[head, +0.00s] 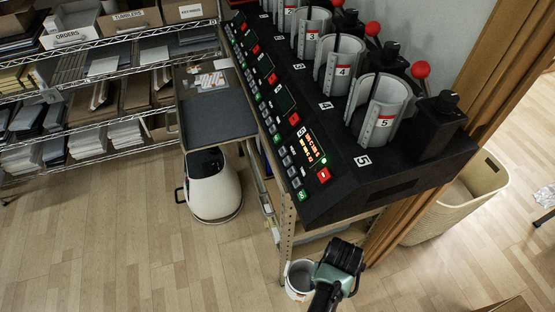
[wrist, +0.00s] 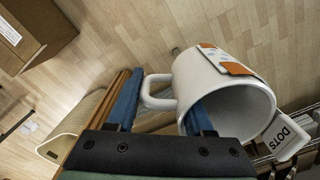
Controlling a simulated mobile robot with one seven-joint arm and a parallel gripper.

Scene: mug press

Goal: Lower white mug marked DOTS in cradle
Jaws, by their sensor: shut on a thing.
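The white mug (head: 294,291) is at my gripper (head: 318,274), low in front of the press's near end in the head view. In the wrist view the mug (wrist: 225,85) is tilted, its open mouth partly facing the camera, with orange patches on its side. A tag reading DOTS (wrist: 285,136) hangs by its rim. Grey cradles 5 (head: 384,112) and 4 (head: 342,70) stand on the black press, apart from the mug.
Control panels with lit buttons (head: 308,150) run along the press front. Red-knobbed levers (head: 420,69) stand behind the cradles. The wooden floor nearby is open.

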